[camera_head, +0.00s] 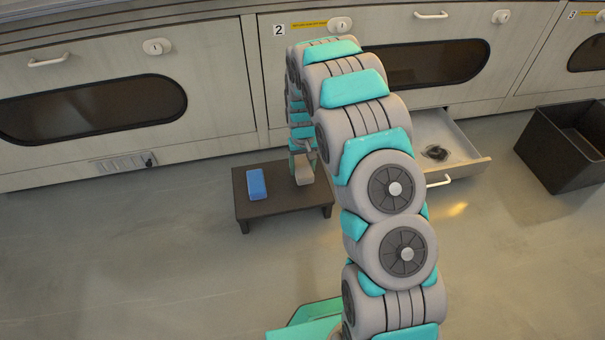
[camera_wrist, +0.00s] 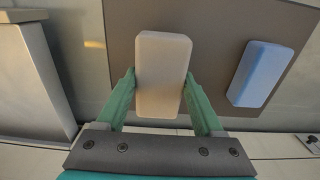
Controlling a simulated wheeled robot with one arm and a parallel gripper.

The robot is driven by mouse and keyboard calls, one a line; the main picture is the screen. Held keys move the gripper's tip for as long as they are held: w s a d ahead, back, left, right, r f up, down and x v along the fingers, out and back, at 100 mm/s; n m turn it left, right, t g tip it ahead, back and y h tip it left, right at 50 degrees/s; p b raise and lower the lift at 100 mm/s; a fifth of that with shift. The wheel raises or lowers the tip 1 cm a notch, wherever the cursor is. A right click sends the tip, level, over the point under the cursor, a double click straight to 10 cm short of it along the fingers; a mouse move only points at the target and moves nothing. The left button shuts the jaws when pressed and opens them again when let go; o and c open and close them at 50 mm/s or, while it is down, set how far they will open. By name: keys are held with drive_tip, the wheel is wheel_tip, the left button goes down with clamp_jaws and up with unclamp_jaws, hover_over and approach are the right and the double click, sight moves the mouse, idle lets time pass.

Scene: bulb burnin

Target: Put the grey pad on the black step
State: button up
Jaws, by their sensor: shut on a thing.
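The grey pad (camera_head: 304,172) is a pale block between the fingers of my gripper (camera_wrist: 160,82). In the wrist view the grey pad (camera_wrist: 163,60) has a green finger against each long side. It is over the right part of the black step (camera_head: 285,202), a low dark table. I cannot tell whether its underside touches the step's top. The step's top also shows in the wrist view (camera_wrist: 213,30). In the head view my arm covers part of the step's back right side.
A blue pad (camera_head: 256,184) lies on the step, left of the grey pad; it also shows in the wrist view (camera_wrist: 260,73). An open drawer (camera_head: 466,168) with a dark round thing inside is to the right. A black bin (camera_head: 545,150) stands farther right. Cabinets line the back.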

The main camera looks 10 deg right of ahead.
sight(303, 173)
drive_tip(key=shift+w+f+b, duration=0.1)
drive_tip(key=shift+f+b, duration=0.25)
drive_tip(key=shift+f, duration=1.45)
drive_tip(key=shift+f, duration=0.15)
drive_tip(key=o, duration=1.4)
